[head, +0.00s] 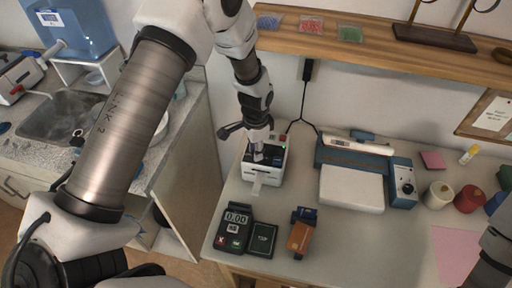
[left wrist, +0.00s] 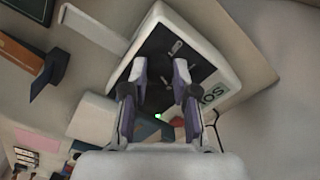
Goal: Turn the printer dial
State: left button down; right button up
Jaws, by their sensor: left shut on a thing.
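The printer (head: 272,176) is a small white box with a dark top and a paper strip coming out of its front. It stands at the left part of the desk. In the left wrist view the printer (left wrist: 208,47) lies under my fingers. My left gripper (head: 258,153) reaches down onto its top from above. In the left wrist view the gripper's fingers (left wrist: 161,82) stand on either side of the dark printer dial (left wrist: 159,92) and are shut on it. The fingers hide much of the dial, and its mark cannot be read. My right gripper is not in view.
A card terminal (head: 235,220), a dark pad (head: 262,239) and an orange-brown device (head: 301,236) lie in front of the printer. A blue-and-white machine (head: 352,188) stands to its right. A wooden shelf (head: 390,58) runs above. The desk's front middle is clear.

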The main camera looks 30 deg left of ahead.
pick_arm(q)
jog(key=n, duration=0.5)
jog(key=shift+s+f+n+p, duration=0.2)
jog(key=shift+n+p, duration=0.1)
jog(key=shift+p, duration=0.1)
jog(key=n, duration=0.5)
jog(key=shift+n, duration=0.3)
jog(key=n+p, duration=0.1)
jog(key=n, duration=0.9)
jog(key=shift+n, duration=0.5)
jog(key=c, duration=0.9)
grip_release()
jog(key=shift+w+r, duration=0.1)
jog(key=shift+w, duration=0.05)
